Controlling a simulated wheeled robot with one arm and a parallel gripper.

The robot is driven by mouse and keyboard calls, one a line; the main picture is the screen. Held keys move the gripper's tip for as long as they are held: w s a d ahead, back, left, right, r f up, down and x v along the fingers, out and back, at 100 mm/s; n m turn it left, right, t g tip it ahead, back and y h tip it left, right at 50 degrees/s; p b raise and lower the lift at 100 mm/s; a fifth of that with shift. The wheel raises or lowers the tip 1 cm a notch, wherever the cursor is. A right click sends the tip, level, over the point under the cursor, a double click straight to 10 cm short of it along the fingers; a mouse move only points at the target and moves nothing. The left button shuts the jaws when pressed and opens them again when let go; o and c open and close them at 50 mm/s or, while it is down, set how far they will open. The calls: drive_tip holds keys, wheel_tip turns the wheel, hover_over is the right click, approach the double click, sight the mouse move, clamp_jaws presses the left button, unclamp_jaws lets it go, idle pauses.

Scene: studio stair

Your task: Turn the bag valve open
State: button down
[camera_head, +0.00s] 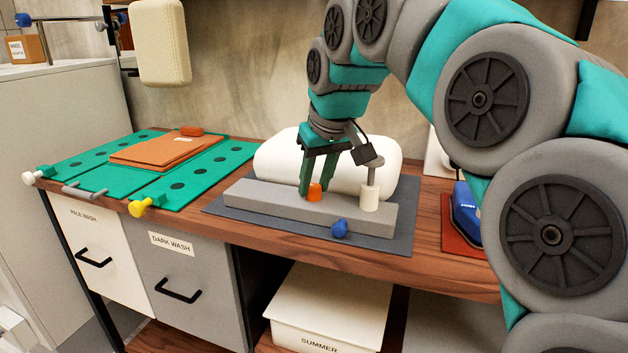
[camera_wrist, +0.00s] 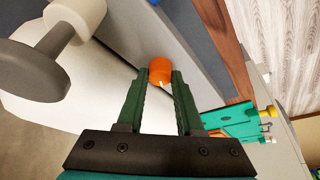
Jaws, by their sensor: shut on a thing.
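The valve (camera_head: 314,193) is a small orange cap that stands on the grey bar in front of a white, pillow-like bag (camera_head: 285,160). My gripper (camera_head: 314,184) reaches down over the bar from behind, its green fingers on either side of the cap. In the wrist view, the orange valve (camera_wrist: 161,70) sits between the two fingertips (camera_wrist: 163,76). My gripper is shut on it. I cannot tell from these frames how far the valve is turned.
A grey bar (camera_head: 260,198) lies along a dark mat. A cream post with a grey top (camera_head: 369,197) stands close right of my gripper. A blue knob (camera_head: 340,228) is at the bar's front. A green folding board (camera_head: 60,163) lies left.

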drive_tip(key=n, duration=0.2)
drive_tip(key=n+g+y, duration=0.1)
drive_tip(key=n, duration=0.1)
drive_tip(key=shift+w+d+n+y, duration=0.1)
drive_tip(key=shift+d+n+y, duration=0.05)
drive_tip(key=shift+n+y, duration=0.2)
drive_tip(key=shift+n, duration=0.25)
drive_tip(key=c, duration=0.5)
unclamp_jaws()
drive_tip(key=shift+c, duration=0.2)
